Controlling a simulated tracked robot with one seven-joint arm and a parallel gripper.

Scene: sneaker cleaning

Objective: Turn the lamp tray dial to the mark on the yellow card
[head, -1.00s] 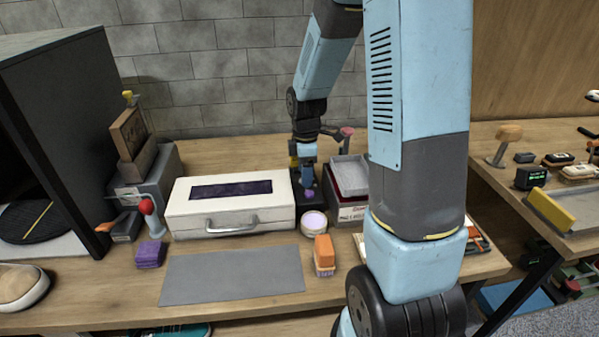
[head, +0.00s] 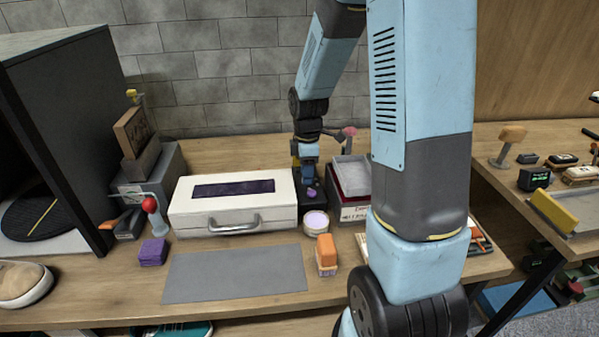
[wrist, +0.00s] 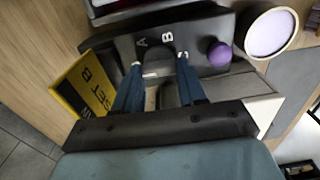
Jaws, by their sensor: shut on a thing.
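The dial (wrist: 156,66) is a dark grey knob on a black panel (wrist: 198,32), between the letters A and B printed above it. My gripper (wrist: 157,84) is shut on the dial, one finger on each side. The fingers and palm hide part of the dial, and I cannot tell which letter it points at. A yellow card (wrist: 84,92) reading "SET B" stands left of the panel. In the head view my gripper (head: 310,180) is down over the panel, between the white case and a grey box; the dial is hidden there.
A purple knob (wrist: 219,53) sits on the panel right of the dial, near a round tub with a lilac top (wrist: 268,32). The white case (head: 234,207) stands close on the left, the grey box (head: 352,190) on the right. A grey mat (head: 235,274) lies clear in front.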

